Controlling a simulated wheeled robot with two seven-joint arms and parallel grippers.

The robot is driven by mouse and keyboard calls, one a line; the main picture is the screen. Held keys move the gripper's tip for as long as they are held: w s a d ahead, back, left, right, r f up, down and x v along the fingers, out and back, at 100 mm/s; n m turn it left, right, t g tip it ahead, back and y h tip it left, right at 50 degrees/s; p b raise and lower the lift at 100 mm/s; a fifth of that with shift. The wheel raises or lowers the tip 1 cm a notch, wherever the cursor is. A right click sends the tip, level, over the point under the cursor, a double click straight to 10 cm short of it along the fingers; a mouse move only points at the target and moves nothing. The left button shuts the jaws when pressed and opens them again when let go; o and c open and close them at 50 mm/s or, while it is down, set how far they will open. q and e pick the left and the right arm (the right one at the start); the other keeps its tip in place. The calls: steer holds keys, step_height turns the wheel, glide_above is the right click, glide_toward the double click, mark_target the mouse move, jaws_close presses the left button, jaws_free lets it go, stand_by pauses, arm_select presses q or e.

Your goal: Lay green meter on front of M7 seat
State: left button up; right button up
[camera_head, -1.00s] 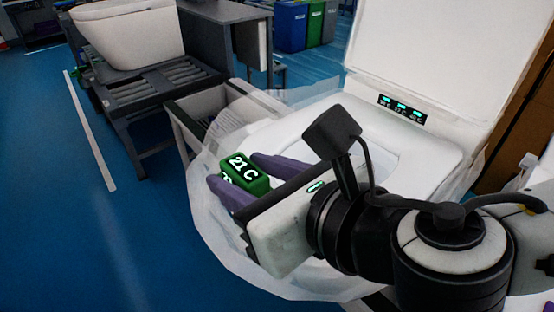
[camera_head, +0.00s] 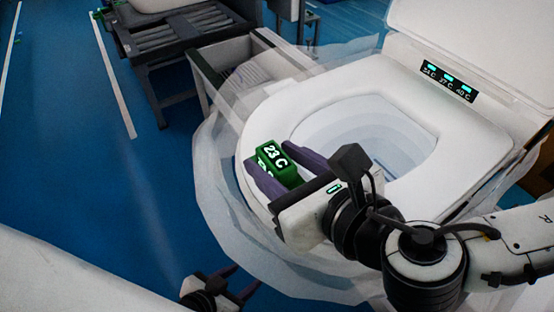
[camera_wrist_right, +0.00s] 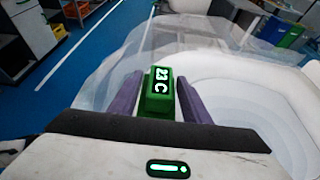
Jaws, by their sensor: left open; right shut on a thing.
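The green meter (camera_head: 279,163) reads "23 C" and sits between the purple fingers of my right gripper (camera_head: 281,170), which is shut on it. In the right wrist view the meter (camera_wrist_right: 158,97) stands out between the fingertips. The gripper and meter are over the front left part of the white toilet seat (camera_head: 262,112); I cannot tell whether the meter touches it. My left gripper (camera_head: 236,285) is open and empty, low in the head view, off the seat's front. The label M7 is not visible.
Clear plastic film (camera_head: 215,190) hangs around the toilet. The bowl opening (camera_head: 365,140) lies right of the meter. A grey bin (camera_head: 205,75) and a roller conveyor (camera_head: 190,35) stand behind left. Blue floor is clear at left.

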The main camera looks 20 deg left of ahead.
steer(key=shift+f, duration=0.2)
steer(key=o, duration=1.1)
arm_select(q)
steer(key=shift+w+r, duration=0.15)
steer(key=shift+w, duration=0.3)
arm_select(e)
steer(key=shift+o, duration=0.2)
arm_select(q)
steer(key=shift+s, duration=0.1)
